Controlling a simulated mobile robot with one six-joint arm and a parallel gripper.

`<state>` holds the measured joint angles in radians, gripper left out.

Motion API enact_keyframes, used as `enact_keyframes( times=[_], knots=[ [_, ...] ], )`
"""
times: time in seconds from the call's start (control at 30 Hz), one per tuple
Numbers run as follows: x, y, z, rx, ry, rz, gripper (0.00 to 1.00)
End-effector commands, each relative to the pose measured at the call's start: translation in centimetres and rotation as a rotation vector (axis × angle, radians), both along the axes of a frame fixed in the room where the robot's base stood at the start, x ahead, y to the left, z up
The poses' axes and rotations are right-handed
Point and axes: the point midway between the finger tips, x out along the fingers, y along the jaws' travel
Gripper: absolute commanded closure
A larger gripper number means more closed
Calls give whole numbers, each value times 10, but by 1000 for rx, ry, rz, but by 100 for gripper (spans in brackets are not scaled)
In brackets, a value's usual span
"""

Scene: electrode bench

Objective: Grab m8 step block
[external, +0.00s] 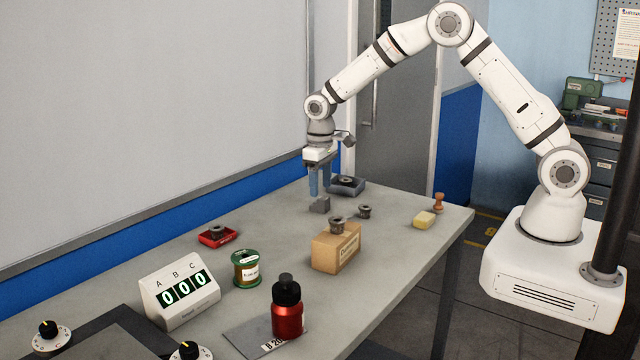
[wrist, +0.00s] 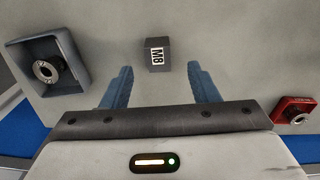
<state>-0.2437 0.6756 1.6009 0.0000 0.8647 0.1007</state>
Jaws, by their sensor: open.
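The M8 step block (external: 320,205) is a small dark grey block on the bench, below and slightly right of my gripper. In the wrist view the block (wrist: 158,54) shows a white "M8" label and lies beyond the fingertips, roughly centred between them. My gripper (external: 314,192) points down with blue fingers just above the bench. In the wrist view the gripper (wrist: 160,75) is open and empty, its fingers spread wider than the block. They appear apart from the block.
A blue-grey tray (external: 358,188) with a metal part stands behind the block. A red tray (external: 204,240) lies to the left. The bench around the block is bare.

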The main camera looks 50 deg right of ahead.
Motion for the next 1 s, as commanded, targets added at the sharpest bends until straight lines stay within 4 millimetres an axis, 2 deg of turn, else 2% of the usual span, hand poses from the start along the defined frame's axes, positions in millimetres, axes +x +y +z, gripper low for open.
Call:
enact_keyframes(
  times=[0.33, 0.63, 1.0],
  knots=[
    [0, -2, -46, 0, 2, 0, 45],
    [0, -2, -52, 0, 1, 0, 45],
    [0, -2, -52, 0, 0, 0, 76]
  ],
)
